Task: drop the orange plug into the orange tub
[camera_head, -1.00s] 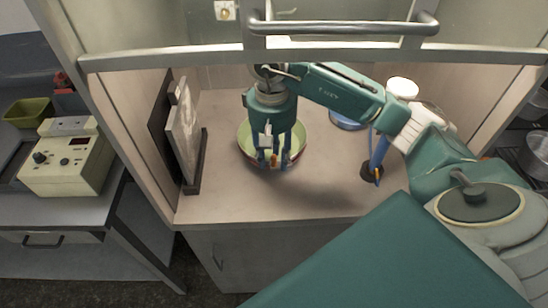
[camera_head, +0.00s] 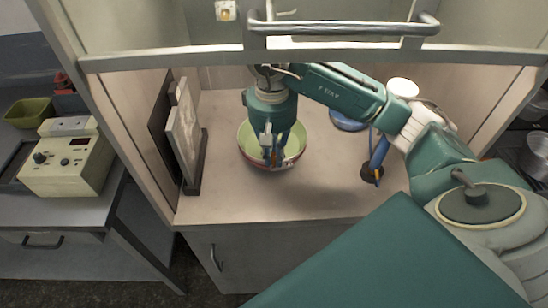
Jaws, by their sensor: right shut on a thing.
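My right gripper (camera_head: 272,161) points down into a bowl (camera_head: 298,146) with a pale green inside and a red outer side. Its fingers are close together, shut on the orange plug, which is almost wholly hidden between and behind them. I cannot tell whether the plug touches the bowl. No tub that is clearly orange shows; a small red container (camera_head: 65,84) stands on the left bench, partly cut off by the cabinet frame. My left gripper is not in view.
A framed panel (camera_head: 184,135) stands left of the bowl. A blue stand (camera_head: 378,157) and a blue dish (camera_head: 347,122) are to its right. A horizontal bar (camera_head: 340,25) crosses above. A beige instrument (camera_head: 68,165) and a yellow-green bin (camera_head: 29,112) sit on the left bench. The counter's front is clear.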

